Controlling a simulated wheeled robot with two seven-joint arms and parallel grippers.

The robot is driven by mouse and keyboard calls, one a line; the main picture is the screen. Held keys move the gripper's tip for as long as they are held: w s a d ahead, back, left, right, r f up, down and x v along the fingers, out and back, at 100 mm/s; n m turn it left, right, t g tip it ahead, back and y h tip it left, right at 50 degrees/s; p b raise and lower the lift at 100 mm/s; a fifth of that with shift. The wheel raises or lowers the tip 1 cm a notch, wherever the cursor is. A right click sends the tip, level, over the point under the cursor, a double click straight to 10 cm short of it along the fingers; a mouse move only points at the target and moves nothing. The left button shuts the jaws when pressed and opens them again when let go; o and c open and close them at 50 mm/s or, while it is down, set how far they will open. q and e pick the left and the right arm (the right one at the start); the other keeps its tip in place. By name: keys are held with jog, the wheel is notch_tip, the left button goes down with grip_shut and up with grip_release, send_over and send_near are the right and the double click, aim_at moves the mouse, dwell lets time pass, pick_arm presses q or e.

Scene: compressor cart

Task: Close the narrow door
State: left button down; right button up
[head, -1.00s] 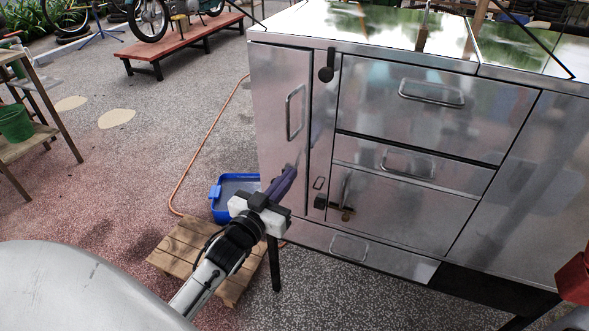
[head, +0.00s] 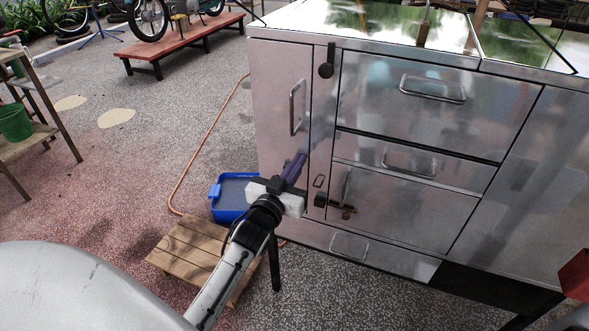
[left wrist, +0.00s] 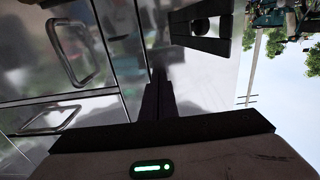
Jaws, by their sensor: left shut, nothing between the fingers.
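The narrow door (head: 278,115) is the tall steel panel at the left end of the cabinet front in the head view, with an upright handle (head: 298,107). It looks nearly flush with the front, with a thin dark line along its right edge. My left gripper (head: 298,165) is shut and empty, its dark fingers pointing at the door's lower right part below the handle. I cannot tell whether the fingertips touch it. In the left wrist view the shut fingers (left wrist: 157,95) lie before shiny steel. My right gripper is not in view.
Drawers (head: 420,110) with bar handles fill the cabinet front right of the door. A black latch piece (head: 326,70) hangs near the top. A blue bin (head: 228,208) and a wooden pallet (head: 190,252) stand below left. The floor farther left is open.

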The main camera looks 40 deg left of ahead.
aim_at(304, 119)
pick_arm(q)
jog(key=shift+w+y, duration=0.15)
jog(key=shift+y, duration=0.15)
notch_tip(304, 119, up, 11)
jog(key=shift+f+p, duration=0.1)
jog(key=shift+p, duration=0.7)
jog(key=s+d+f+m+g+h, duration=0.1)
jog(key=s+d+f+g+h, duration=0.1)
jog(key=s+d+f, duration=0.55)
jog(key=s+d+f+m+g+h, duration=0.2)
jog(key=s+f, duration=0.3)
jog(key=f, duration=0.5)
jog(key=s+d+f+m+g+h, duration=0.1)
jog(key=s+d+f+g+h, duration=0.1)
jog(key=s+d+f, duration=0.55)
jog(key=s+d+f+g+h, duration=0.1)
jog(key=s+d+f+g, duration=0.1)
jog(key=s+f, duration=0.5)
jog(key=shift+s+d+f+m+g, duration=0.3)
jog(key=shift+s+g, duration=0.2)
jog(key=shift+s, duration=0.6)
